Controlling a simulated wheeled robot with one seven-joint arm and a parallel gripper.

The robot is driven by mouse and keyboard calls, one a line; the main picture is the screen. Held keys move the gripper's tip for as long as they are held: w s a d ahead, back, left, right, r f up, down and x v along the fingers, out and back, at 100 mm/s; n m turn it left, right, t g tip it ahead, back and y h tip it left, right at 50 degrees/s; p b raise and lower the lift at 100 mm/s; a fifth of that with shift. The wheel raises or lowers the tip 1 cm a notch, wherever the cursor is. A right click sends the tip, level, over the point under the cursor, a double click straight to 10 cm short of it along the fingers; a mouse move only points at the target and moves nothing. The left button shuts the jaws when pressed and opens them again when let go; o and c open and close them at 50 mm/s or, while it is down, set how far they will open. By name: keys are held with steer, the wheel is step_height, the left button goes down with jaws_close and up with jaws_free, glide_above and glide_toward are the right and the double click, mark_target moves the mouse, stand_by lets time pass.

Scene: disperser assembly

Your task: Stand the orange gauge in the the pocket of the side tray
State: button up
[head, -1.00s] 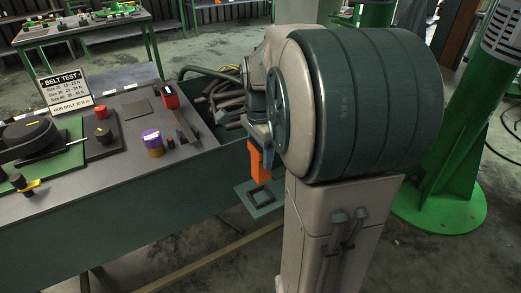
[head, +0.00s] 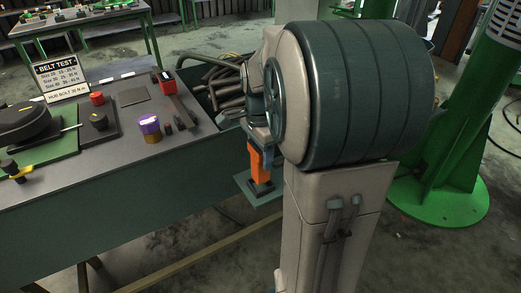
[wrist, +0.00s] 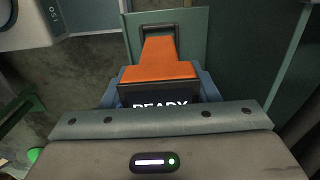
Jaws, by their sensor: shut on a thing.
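The orange gauge (head: 259,168) is upright in my gripper (head: 261,148), which is shut on its upper part. The gauge also shows in the wrist view (wrist: 158,62), with a dark display end reading READY near the gripper (wrist: 160,90). The side tray (head: 243,182) is a flat green plate beside the bench; it also shows in the wrist view (wrist: 193,28). The gauge's lower end is at the tray's small raised pocket (head: 261,189). The gauge hides most of the pocket, so I cannot tell whether it rests on the bottom.
The bench (head: 120,185) stands left of the tray, holding a purple-and-yellow cylinder (head: 149,128), a red-topped part (head: 166,83) and a BELT TEST sign (head: 60,78). A bin of dark pipes (head: 222,82) is behind my gripper. A green pillar base (head: 440,200) stands at right.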

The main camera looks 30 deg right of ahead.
steer(key=shift+f+b, duration=0.9)
steer(key=shift+f, duration=0.8)
steer(key=o, duration=1.6)
steer(key=shift+f, duration=0.1)
steer(key=shift+o, duration=0.2)
step_height(320, 180, up, 14)
steer(key=p, duration=0.3)
